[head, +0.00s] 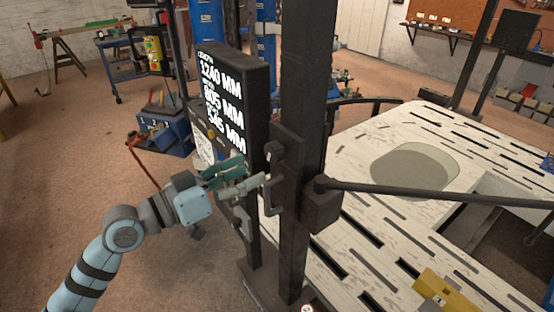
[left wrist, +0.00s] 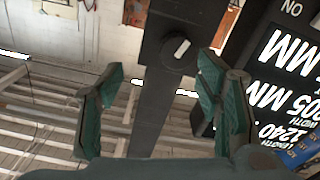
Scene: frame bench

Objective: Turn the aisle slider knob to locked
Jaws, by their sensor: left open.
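The slider knob (left wrist: 180,49) is a round dark knob with a white pointer mark, on a dark plate on the upright black post (head: 306,100). In the left wrist view the pointer slants up to the right. The post also shows in the left wrist view (left wrist: 152,122). My left gripper (head: 256,173) has green fingers and is open and empty, beside the post at the height of its plate. In the left wrist view the knob lies beyond the open fingers (left wrist: 162,78), near the right one, apart from both as far as I can see. My right gripper is out of view.
A black display (head: 232,95) with white millimetre readings stands just left of the post. A dark bar (head: 430,194) runs from the post to the right over the pale slotted bench (head: 375,235). A yellow block (head: 445,292) lies at the front right.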

